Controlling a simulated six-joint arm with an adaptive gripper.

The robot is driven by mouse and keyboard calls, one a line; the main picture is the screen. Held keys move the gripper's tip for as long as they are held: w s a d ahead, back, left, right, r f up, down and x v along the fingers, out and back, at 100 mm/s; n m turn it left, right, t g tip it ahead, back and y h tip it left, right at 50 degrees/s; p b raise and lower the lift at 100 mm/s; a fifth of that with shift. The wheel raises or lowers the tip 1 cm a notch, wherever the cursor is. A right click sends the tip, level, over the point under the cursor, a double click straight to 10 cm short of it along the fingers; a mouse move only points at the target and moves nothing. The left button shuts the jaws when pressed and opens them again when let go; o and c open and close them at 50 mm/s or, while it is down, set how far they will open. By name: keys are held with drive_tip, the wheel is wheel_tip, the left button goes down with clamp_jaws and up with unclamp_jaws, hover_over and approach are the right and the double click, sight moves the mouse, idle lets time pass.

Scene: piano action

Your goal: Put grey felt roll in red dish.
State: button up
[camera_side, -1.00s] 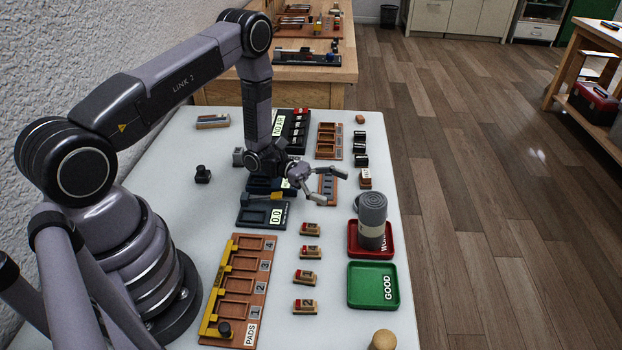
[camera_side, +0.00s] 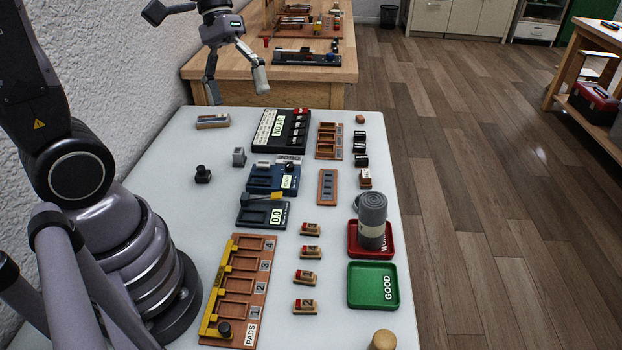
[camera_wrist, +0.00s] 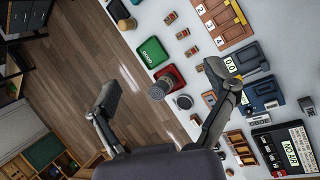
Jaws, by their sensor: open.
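The grey felt roll (camera_side: 371,215) stands upright in the red dish (camera_side: 354,250), with a pale band around its lower part. The dish's label is partly hidden by the roll. In the wrist view the roll (camera_wrist: 161,88) is seen from above, covering part of the red dish (camera_wrist: 164,71). My gripper (camera_side: 237,86) is open and empty, high above the far left of the white table and well away from the roll. In the wrist view its fingers (camera_wrist: 163,83) are spread wide, with the roll showing far below between them.
A green dish (camera_side: 362,298) labelled GOOD sits in front of the red dish. Several small red-marked blocks (camera_side: 308,252) stand left of the dishes. A PADS rack (camera_side: 262,262) and dark instruments (camera_side: 262,214) fill the middle.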

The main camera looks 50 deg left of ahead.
drive_tip(key=s+a+r+m+t+y, duration=0.4)
drive_tip(key=s+a+r+t+y, duration=0.1)
drive_tip(key=s+t, duration=0.1)
drive_tip(key=shift+s+a+r+t, duration=0.3)
drive_tip(key=shift+s+t, duration=0.1)
drive_tip(key=shift+s, duration=0.3)
